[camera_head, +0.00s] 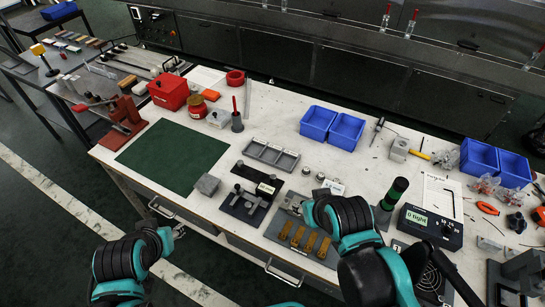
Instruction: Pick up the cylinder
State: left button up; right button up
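Several cylinder-like things show, and I cannot tell which one the task names. Small metal cylinders (320,177) sit near the middle of the table. My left gripper (176,230) is by the table's front edge, small and partly hidden by its arm. My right gripper (298,207) is over the front middle of the table, mostly hidden by its wrist. Neither gripper's finger opening is clear.
The white table (262,95) carries a green mat (173,147), a red box (169,91), a grey block (208,184) and blue bins (346,131). Brass pieces (297,236) and a black display box (431,226) lie near my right arm. The back centre is fairly clear.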

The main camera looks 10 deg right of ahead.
aim_at(248, 204)
jog(key=j+z, duration=0.25)
jog(key=z, duration=0.15)
jog(key=j+z, duration=0.25)
jog(key=z, duration=0.2)
jog(key=j+z, duration=0.4)
jog(key=i+l, duration=0.05)
jog(key=l, duration=0.05)
